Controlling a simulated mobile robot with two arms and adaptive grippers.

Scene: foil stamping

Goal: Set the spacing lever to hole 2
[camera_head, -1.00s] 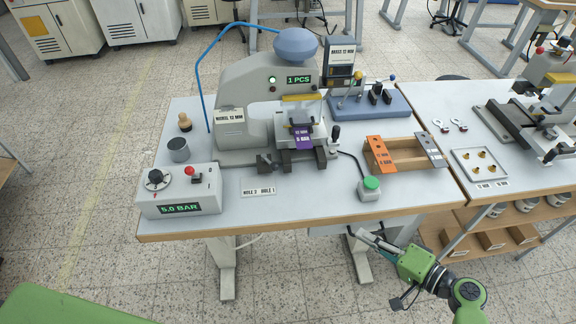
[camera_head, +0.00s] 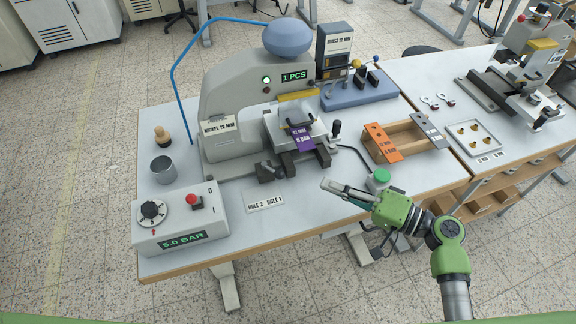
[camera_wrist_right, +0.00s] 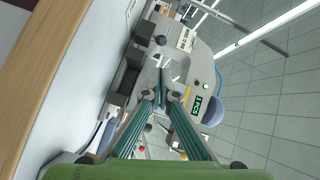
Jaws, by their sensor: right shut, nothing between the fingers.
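The stamping press (camera_head: 215,100) stands on the table, with a "1 PCS" display and a purple piece (camera_head: 301,138) on its bed. A dark lever-like part (camera_head: 268,171) sits at the front of its base, behind a white plate (camera_head: 265,202) reading "HOLE 2" and "HOLE 1". I cannot make out which hole the lever is in. My right gripper (camera_head: 324,184) is shut and empty over the table's front part, right of the plate and apart from the lever. Its closed fingers (camera_wrist_right: 163,97) also show in the right wrist view, pointing toward the press. My left gripper is not in view.
A control box (camera_head: 180,218) reading "5.0 BAR" stands front left, near a grey cup (camera_head: 162,169) and a wooden-handled stamp (camera_head: 162,136). A green button (camera_head: 381,176) is close to my right gripper. A wooden rack (camera_head: 405,150) stands behind it.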

